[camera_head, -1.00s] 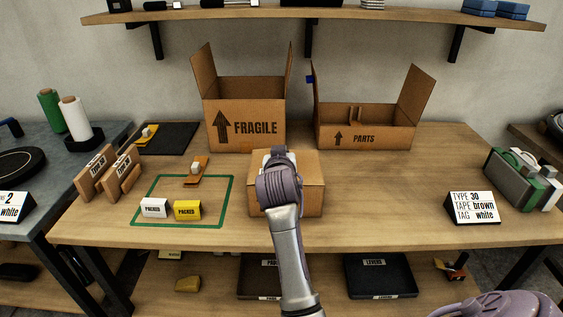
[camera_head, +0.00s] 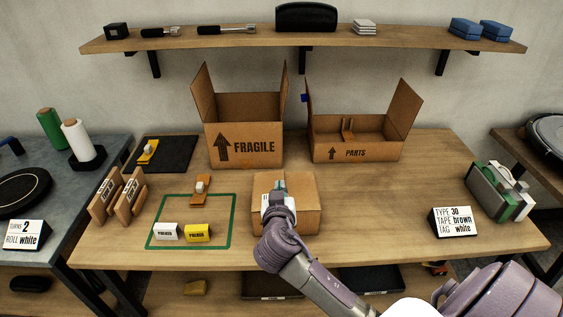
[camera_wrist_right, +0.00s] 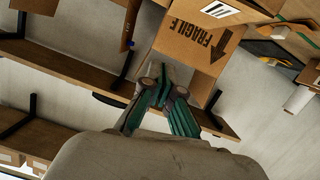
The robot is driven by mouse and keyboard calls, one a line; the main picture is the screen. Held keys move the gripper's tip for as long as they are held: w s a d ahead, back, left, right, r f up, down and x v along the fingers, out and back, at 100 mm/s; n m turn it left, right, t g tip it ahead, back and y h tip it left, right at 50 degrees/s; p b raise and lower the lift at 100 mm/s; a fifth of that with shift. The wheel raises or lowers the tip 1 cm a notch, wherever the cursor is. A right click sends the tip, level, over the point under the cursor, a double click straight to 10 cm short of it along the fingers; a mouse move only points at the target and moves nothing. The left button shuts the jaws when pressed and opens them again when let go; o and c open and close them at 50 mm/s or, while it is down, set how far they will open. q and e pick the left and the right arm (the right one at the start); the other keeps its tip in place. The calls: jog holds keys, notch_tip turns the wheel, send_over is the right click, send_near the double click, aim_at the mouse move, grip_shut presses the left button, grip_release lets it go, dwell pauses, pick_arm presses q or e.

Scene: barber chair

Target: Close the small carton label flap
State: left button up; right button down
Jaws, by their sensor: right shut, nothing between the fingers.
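The small carton (camera_head: 300,200) stands on the workbench, a plain brown closed-looking box. My right gripper (camera_head: 279,188) is over its left part, with the wrist hiding much of the front. A patch of white shows beside the fingers, but I cannot tell whether it is the label flap. In the right wrist view the green-sided fingers (camera_wrist_right: 160,90) are together, with nothing seen between them. Whether the fingertips touch the carton is unclear. My left gripper is not in view.
Behind the carton stand the open FRAGILE box (camera_head: 245,150) and the open PARTS box (camera_head: 355,150). A green-outlined area (camera_head: 190,246) with white and yellow PACKED blocks lies left. Bench space between carton and sign is clear.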

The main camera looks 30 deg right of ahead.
jog(key=s, duration=0.1)
jog(key=p, duration=0.2)
send_over(269, 189)
jog(key=s+d, duration=0.1)
jog(key=s, duration=0.3)
jog(key=f, duration=0.2)
jog(key=shift+s+d+f, duration=0.1)
jog(key=shift+d+f, duration=0.1)
jog(key=shift+f, duration=0.15)
jog(key=f, duration=0.3)
jog(key=shift+w+d+f+y, duration=0.15)
jog(key=shift+w+d+y, duration=0.15)
jog(key=shift+d, duration=0.1)
jog(key=shift+s+f, duration=0.1)
jog(key=shift+f, duration=0.5)
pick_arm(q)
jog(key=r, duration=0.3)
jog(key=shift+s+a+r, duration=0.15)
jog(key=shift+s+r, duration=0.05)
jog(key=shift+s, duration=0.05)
